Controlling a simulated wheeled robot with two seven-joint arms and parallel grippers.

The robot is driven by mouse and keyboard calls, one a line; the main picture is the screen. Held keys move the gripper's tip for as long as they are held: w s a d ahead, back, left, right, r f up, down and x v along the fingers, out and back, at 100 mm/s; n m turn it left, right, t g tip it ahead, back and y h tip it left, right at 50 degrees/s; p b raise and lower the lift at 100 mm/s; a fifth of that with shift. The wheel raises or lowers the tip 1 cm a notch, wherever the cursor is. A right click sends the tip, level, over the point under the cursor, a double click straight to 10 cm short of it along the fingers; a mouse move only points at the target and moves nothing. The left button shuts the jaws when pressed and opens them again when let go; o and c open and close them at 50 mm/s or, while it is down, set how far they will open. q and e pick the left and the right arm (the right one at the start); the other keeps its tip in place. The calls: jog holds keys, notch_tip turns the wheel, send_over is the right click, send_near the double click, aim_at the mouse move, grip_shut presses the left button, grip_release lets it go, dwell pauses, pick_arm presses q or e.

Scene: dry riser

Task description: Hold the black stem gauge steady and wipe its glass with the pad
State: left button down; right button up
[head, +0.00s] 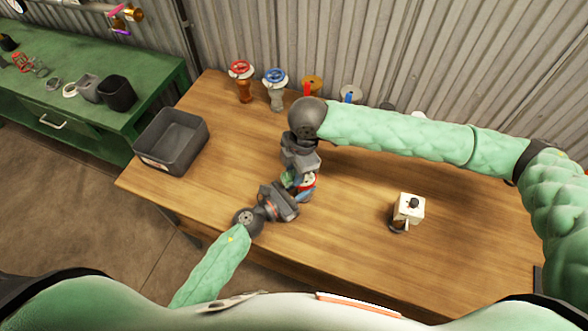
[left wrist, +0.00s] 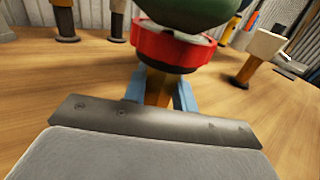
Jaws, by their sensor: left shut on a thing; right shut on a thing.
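In the left wrist view a gauge with a red case (left wrist: 168,52) stands on a brass-brown stem (left wrist: 157,90); I see no black stem. Its red side also shows in the head view (head: 309,181). My left gripper (head: 292,187) is shut on the stem, its blue fingers (left wrist: 160,95) on either side below the case. A dark green rounded thing, seemingly the pad (left wrist: 188,12), lies over the gauge's top, touching or very close. My right gripper (head: 301,172) is above the gauge, shut on the pad. The glass is hidden.
A white box-shaped fitting with a black knob (head: 408,208) stands right on the wooden table (head: 345,240). A red-wheel valve (head: 241,82), a blue-wheel valve (head: 276,90) and other fittings line the back. A grey bin (head: 172,143) sits at the left. A green bench (head: 60,125) stands beyond.

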jog(key=shift+w+d, duration=0.35)
jog(key=shift+d, duration=0.25)
jog(key=shift+w+d, duration=0.3)
jog(key=shift+d, duration=0.25)
jog(key=shift+a, duration=0.1)
jog(key=shift+s+a+f, duration=0.1)
jog(key=shift+s+a, duration=0.25)
jog(key=shift+a, duration=0.2)
jog(key=shift+s+a+f, duration=0.1)
jog(key=shift+s+a, duration=0.25)
jog(key=shift+a, duration=0.2)
